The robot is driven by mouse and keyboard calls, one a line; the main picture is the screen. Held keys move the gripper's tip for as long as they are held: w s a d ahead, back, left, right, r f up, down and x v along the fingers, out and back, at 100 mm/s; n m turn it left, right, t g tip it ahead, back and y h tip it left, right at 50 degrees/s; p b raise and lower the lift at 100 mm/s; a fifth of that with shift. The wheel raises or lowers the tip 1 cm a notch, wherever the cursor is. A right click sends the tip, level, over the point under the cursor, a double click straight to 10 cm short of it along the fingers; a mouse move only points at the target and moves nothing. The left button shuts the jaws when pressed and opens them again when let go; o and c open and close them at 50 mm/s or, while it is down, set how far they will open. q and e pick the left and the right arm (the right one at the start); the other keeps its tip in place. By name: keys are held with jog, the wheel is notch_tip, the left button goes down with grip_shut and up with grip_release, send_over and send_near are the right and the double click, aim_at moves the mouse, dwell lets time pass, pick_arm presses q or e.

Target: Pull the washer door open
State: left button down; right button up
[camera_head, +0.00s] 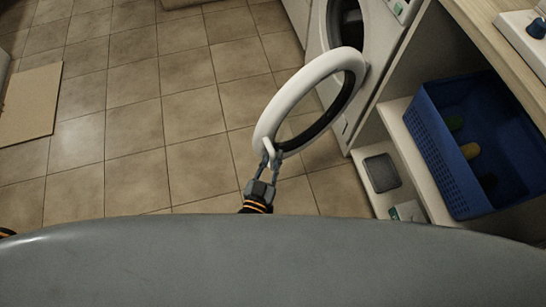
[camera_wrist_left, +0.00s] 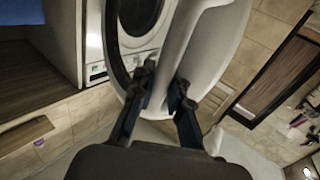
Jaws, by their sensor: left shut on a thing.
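The washer door (camera_head: 290,97), a white ring with a dark inner rim and a round window, stands swung open, away from the white washer (camera_head: 380,45). The washer's dark round opening (camera_head: 346,22) shows behind it. My left gripper (camera_head: 269,160) is shut on the door's edge at its handle, on the near side of the ring. In the left wrist view the fingers (camera_wrist_left: 160,92) close around the white handle, and the door (camera_wrist_left: 205,50) fills the middle. My right gripper cannot be made out.
A blue basket (camera_head: 432,148) with several coloured items stands on a shelf right of the washer, under a wooden counter (camera_head: 480,20). A beige mat (camera_head: 30,105) lies at the left. The tiled floor (camera_head: 150,120) left of the door is clear.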

pick_arm(q)
jog(key=shift+s+a+f, duration=0.2)
jog(key=shift+a+f, duration=0.1)
jog(key=shift+f, duration=0.05)
pick_arm(e)
jog(key=shift+w+a+r, duration=0.1)
jog(key=shift+w+a, duration=0.1)
pick_arm(q)
jog(key=c, duration=1.3)
grip_release()
jog(key=shift+d+r, duration=0.1)
jog(key=shift+r, duration=0.15)
pick_arm(e)
jog(key=shift+a+r, duration=0.1)
pick_arm(q)
jog(key=shift+s, duration=0.25)
jog(key=v, duration=1.1)
jog(key=shift+s, duration=0.2)
pick_arm(e)
jog(key=shift+s+d, duration=0.1)
jog(key=shift+d, duration=0.1)
